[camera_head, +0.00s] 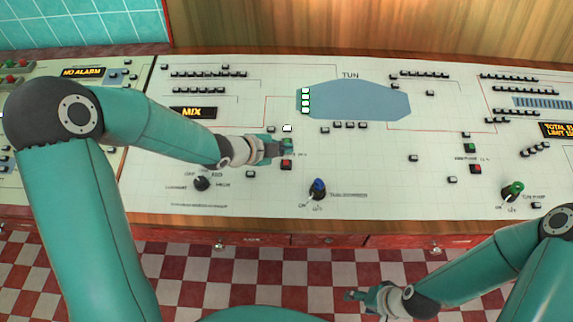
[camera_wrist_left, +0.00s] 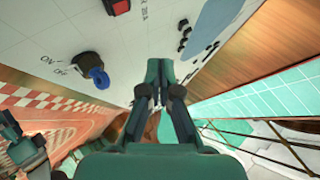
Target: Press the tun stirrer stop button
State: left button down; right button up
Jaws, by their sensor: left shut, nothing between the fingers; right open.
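The red button (camera_head: 286,165), beside small print I cannot read, sits on the white TUN panel. It also shows at the top edge of the left wrist view (camera_wrist_left: 120,6). A green button (camera_head: 290,142) lies just above it, partly hidden by my left gripper (camera_head: 284,149). That gripper is shut and empty, its tips by the green button and just above the red one; I cannot tell whether they touch the panel. The closed fingers show in the left wrist view (camera_wrist_left: 159,70). My right gripper (camera_head: 358,296) is open and empty, low in front of the console.
A blue knob (camera_head: 318,188) stands below the red button; it shows in the left wrist view too (camera_wrist_left: 97,78). A black knob (camera_head: 202,183) is to the left. At right are another red button (camera_head: 475,169) and a green knob (camera_head: 513,189). The panel between is mostly flat.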

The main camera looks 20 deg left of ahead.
aim_at(284, 166)
pick_arm(q)
jog(key=f+b, duration=0.2)
jog(key=f, duration=0.1)
jog(key=w+f, duration=0.1)
jog(key=f, duration=0.1)
jog(key=shift+a+b, duration=0.1)
jog(key=shift+b, duration=0.3)
jog(key=shift+w+f+b, duration=0.15)
jog(key=shift+f+b, duration=0.25)
jog(key=shift+f, duration=0.1)
dwell(0.4)
jog(key=shift+f+b, duration=0.35)
jog(key=shift+b, duration=0.1)
jog(key=shift+w+a+f+b, duration=0.1)
jog(key=shift+f+b, duration=0.25)
jog(key=shift+b, duration=0.05)
dwell(0.6)
jog(key=shift+r, duration=0.15)
jog(key=shift+s+r+p, duration=0.2)
jog(key=shift+r+p, duration=0.25)
jog(key=shift+r, duration=0.2)
